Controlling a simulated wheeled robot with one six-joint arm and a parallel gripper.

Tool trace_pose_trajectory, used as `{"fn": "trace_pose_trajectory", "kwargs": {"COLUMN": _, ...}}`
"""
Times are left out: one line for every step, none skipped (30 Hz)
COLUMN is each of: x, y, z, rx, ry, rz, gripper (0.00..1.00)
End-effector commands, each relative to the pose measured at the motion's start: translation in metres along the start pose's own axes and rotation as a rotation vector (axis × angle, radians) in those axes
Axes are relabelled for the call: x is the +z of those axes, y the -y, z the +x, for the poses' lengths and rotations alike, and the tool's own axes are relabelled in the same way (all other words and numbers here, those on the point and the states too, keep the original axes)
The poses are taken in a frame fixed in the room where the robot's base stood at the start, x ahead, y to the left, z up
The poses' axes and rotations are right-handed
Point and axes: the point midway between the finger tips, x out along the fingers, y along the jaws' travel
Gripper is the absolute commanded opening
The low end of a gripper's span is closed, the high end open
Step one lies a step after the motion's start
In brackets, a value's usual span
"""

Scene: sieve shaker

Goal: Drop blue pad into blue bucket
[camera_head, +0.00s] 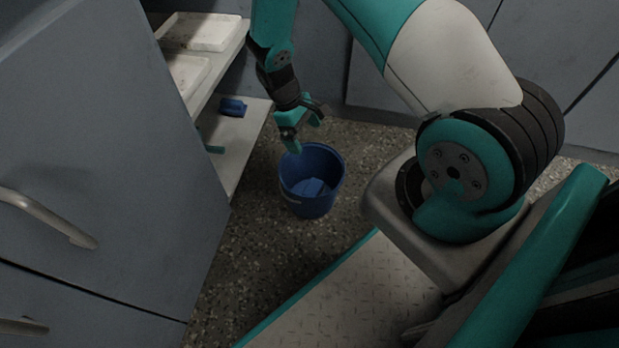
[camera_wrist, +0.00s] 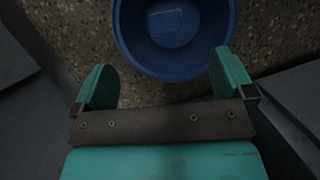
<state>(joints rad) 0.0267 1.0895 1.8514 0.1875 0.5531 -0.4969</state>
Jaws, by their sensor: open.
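The blue bucket (camera_head: 328,200) stands upright on the speckled floor beside the shelf unit. In the wrist view the bucket (camera_wrist: 198,68) is at the top, just beyond my fingertips. A lighter blue flat patch with straight edges, which looks like the blue pad (camera_head: 311,188), lies at the bottom inside the bucket. It shows in the wrist view as a faint rectangle (camera_wrist: 166,21). My gripper (camera_head: 304,126) hangs above the bucket's rim, pointing down. Its two green fingers (camera_wrist: 163,66) are spread apart with nothing between them.
A small dark blue object (camera_head: 232,107) sits on the lower shelf (camera_head: 236,142) to the left. White trays (camera_head: 205,32) lie on the shelf above. A grey cabinet door (camera_head: 110,130) stands at left. Bare floor (camera_head: 262,250) lies around the bucket.

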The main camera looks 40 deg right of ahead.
Motion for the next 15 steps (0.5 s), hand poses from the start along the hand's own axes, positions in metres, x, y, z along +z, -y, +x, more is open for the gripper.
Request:
{"fn": "trace_pose_trajectory", "kwargs": {"x": 0.002, "y": 0.000, "z": -0.020, "rx": 0.002, "ry": -0.004, "rz": -0.001, "gripper": 1.00}}
{"fn": "trace_pose_trajectory", "kwargs": {"x": 0.002, "y": 0.000, "z": -0.027, "rx": 0.002, "ry": -0.003, "rz": -0.001, "gripper": 1.00}}
{"fn": "trace_pose_trajectory", "kwargs": {"x": 0.002, "y": 0.000, "z": -0.036, "rx": 0.002, "ry": -0.003, "rz": -0.001, "gripper": 1.00}}
{"fn": "trace_pose_trajectory", "kwargs": {"x": 0.002, "y": 0.000, "z": -0.042, "rx": 0.002, "ry": -0.003, "rz": -0.001, "gripper": 1.00}}
{"fn": "trace_pose_trajectory", "kwargs": {"x": 0.001, "y": 0.000, "z": -0.048, "rx": 0.002, "ry": -0.003, "rz": -0.001, "gripper": 1.00}}
{"fn": "trace_pose_trajectory", "kwargs": {"x": 0.001, "y": 0.000, "z": -0.055, "rx": 0.002, "ry": -0.003, "rz": 0.000, "gripper": 1.00}}
{"fn": "trace_pose_trajectory", "kwargs": {"x": 0.002, "y": 0.000, "z": -0.060, "rx": 0.001, "ry": -0.001, "rz": 0.000, "gripper": 1.00}}
{"fn": "trace_pose_trajectory", "kwargs": {"x": 0.001, "y": 0.000, "z": -0.064, "rx": 0.001, "ry": -0.001, "rz": 0.000, "gripper": 1.00}}
{"fn": "trace_pose_trajectory", "kwargs": {"x": 0.001, "y": 0.000, "z": -0.069, "rx": 0.001, "ry": -0.001, "rz": 0.000, "gripper": 1.00}}
{"fn": "trace_pose_trajectory", "kwargs": {"x": 0.001, "y": 0.000, "z": -0.072, "rx": 0.001, "ry": -0.001, "rz": 0.000, "gripper": 1.00}}
{"fn": "trace_pose_trajectory", "kwargs": {"x": 0.001, "y": 0.000, "z": -0.075, "rx": 0.001, "ry": -0.001, "rz": 0.000, "gripper": 1.00}}
{"fn": "trace_pose_trajectory", "kwargs": {"x": 0.001, "y": 0.000, "z": -0.078, "rx": 0.001, "ry": -0.001, "rz": 0.000, "gripper": 1.00}}
{"fn": "trace_pose_trajectory", "kwargs": {"x": 0.000, "y": 0.000, "z": -0.079, "rx": 0.001, "ry": -0.001, "rz": 0.000, "gripper": 1.00}}
{"fn": "trace_pose_trajectory", "kwargs": {"x": 0.000, "y": 0.000, "z": -0.080, "rx": 0.001, "ry": -0.001, "rz": -0.001, "gripper": 1.00}}
{"fn": "trace_pose_trajectory", "kwargs": {"x": 0.000, "y": 0.000, "z": -0.081, "rx": 0.001, "ry": -0.001, "rz": -0.001, "gripper": 1.00}}
